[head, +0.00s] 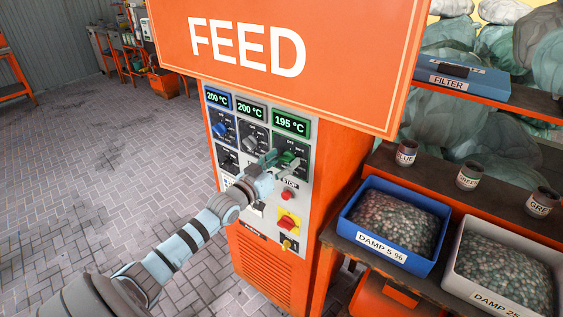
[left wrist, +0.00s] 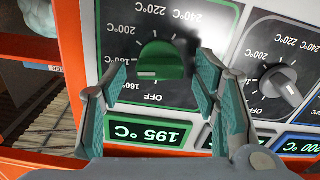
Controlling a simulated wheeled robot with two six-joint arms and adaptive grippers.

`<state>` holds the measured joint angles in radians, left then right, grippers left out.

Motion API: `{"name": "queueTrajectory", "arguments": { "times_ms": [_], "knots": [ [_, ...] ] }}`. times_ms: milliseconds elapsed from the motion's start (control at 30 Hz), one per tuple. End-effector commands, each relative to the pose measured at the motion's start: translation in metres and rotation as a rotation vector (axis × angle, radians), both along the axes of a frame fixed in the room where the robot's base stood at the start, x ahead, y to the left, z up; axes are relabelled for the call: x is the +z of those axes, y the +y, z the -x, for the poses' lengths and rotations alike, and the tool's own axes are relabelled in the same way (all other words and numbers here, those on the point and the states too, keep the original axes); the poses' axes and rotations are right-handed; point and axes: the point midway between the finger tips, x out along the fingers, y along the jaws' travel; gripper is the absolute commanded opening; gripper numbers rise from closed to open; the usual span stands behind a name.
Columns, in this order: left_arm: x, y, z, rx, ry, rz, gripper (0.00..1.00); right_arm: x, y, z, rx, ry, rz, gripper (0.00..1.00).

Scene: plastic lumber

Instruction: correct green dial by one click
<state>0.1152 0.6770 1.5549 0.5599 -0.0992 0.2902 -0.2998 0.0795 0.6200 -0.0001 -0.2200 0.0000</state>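The green dial (left wrist: 163,60) sits on the control panel, upside down in the left wrist view, with a pale line along its lower left edge. Its green-framed display (head: 290,123) reads 195 °C. In the head view the dial (head: 289,158) is partly covered by my left gripper (head: 275,162). The gripper is open, with teal finger pads on either side of the dial's lower part in the wrist view. A gap shows between pads and dial; I cannot tell how near in depth they are. My right gripper is in neither view.
A grey dial (left wrist: 281,82) and a blue dial (head: 223,130) sit beside it, their displays reading 200 °C. Below are a red button (head: 288,195) and a yellow-backed switch (head: 288,223). The FEED sign (head: 280,50) overhangs the panel. Bins of pellets (head: 345,213) stand at right.

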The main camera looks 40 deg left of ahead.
Motion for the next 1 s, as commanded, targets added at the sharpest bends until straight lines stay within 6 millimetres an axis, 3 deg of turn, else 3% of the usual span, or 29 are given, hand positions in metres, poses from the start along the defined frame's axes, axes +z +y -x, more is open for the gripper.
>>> {"name": "queueTrajectory", "arguments": {
  "times_ms": [267, 500, 667, 1000],
  "knots": [
    [0.009, 0.0, 0.0, -0.003, 0.002, -0.005, 0.55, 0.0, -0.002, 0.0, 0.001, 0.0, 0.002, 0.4],
    [0.067, 0.0, -0.001, -0.002, -0.002, -0.006, 0.55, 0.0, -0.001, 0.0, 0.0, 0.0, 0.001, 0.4],
    [0.094, 0.0, -0.001, -0.001, 0.0, -0.001, 0.55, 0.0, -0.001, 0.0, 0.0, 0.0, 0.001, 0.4],
    [0.099, 0.0, -0.001, 0.001, 0.002, 0.0, 0.55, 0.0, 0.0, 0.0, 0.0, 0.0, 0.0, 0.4]
  ]
}}
